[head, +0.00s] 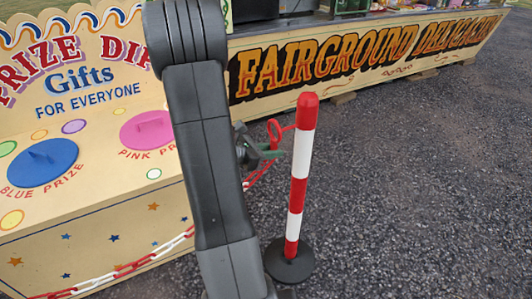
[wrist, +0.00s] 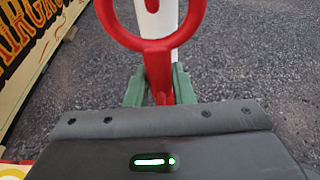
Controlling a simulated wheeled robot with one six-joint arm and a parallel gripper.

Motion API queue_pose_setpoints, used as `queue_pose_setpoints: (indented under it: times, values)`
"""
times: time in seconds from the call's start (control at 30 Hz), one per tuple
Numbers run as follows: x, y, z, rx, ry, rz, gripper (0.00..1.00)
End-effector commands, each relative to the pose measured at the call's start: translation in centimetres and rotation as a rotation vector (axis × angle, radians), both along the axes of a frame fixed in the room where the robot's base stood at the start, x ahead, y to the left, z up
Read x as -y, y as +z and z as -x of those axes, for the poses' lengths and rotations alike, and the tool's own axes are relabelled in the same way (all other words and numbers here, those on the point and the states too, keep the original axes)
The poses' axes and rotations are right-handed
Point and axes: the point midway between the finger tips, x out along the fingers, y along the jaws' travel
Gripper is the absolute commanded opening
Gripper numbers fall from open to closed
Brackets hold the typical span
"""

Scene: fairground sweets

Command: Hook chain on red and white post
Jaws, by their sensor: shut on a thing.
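The red and white post (head: 298,165) stands upright on a round black base (head: 288,264) right of my arm in the head view. My gripper (head: 272,154) is just left of its upper part, below the red top. Its green fingertips (wrist: 160,88) are shut on the stem of a red hook (wrist: 159,60), whose rounded end stands above the fingers. The hook (head: 274,130) is beside the post; I cannot tell if they touch. In the wrist view the post (wrist: 152,22) shows white behind the hook. The red and white chain (head: 133,265) hangs from near my gripper, passes behind my arm and runs low to the left.
A prize dip stall (head: 95,235) with a blue disc (head: 42,165) and a pink disc (head: 148,128) stands at left. A fairground stall front (head: 365,60) spans the back. Open gravel (head: 430,180) lies right of the post.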

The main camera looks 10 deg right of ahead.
Motion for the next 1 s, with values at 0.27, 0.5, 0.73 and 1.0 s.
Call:
queue_pose_setpoints:
  times: [0.27, 0.5, 0.73, 1.0]
  values:
    - [1.7, -0.2, -0.5, 0.000, -0.003, 0.001, 0.01]
    - [3.0, -0.4, -1.0, 0.000, -0.003, 0.000, 0.01]
    - [4.1, -1.3, -1.4, 0.000, -0.002, 0.000, 0.01]
    - [4.6, -2.1, -1.7, 0.000, 0.000, 0.001, 0.01]
